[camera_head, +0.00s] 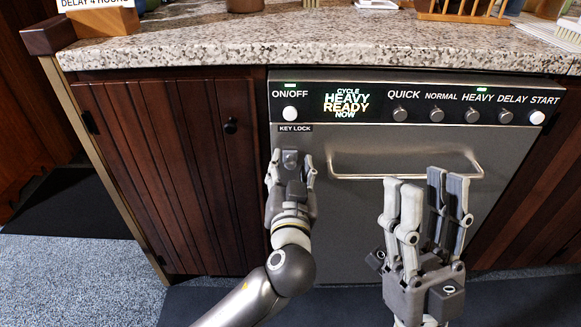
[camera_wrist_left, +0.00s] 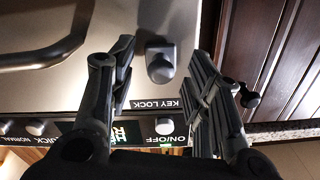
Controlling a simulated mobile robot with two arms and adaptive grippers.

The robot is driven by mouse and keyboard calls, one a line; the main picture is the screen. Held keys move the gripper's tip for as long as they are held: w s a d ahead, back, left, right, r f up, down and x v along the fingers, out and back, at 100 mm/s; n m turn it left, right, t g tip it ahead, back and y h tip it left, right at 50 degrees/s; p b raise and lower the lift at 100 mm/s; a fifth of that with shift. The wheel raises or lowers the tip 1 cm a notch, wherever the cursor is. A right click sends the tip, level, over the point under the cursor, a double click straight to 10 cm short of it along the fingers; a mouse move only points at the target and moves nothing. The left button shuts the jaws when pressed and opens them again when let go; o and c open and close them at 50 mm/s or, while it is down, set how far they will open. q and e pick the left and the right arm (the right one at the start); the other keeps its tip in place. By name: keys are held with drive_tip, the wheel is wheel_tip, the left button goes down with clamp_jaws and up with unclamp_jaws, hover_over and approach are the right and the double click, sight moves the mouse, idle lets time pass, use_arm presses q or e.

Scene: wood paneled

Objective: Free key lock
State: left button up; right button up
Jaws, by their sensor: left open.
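The key lock (camera_head: 290,157) is a small grey knob on the steel dishwasher front, under the "KEY LOCK" label (camera_head: 295,128). It also shows in the left wrist view (camera_wrist_left: 160,66), rounded with a short tab, its label upside down. My left gripper (camera_head: 290,174) is open, its fingers on either side of the knob in the head view. In the wrist view the knob lies in the gap between the fingertips (camera_wrist_left: 160,62), with clear space on both sides. My right gripper (camera_head: 429,178) is open and empty before the dishwasher door, fingers pointing up.
The dishwasher handle (camera_head: 400,177) is a horizontal bar behind my right gripper. A control panel has a white ON/OFF button (camera_head: 289,113), a lit display (camera_head: 346,103) and several knobs. A granite counter (camera_head: 230,50) is above, a wooden cabinet (camera_head: 185,150) at left.

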use_arm(q)
drive_tip(key=shift+w, duration=0.5)
clamp_jaws()
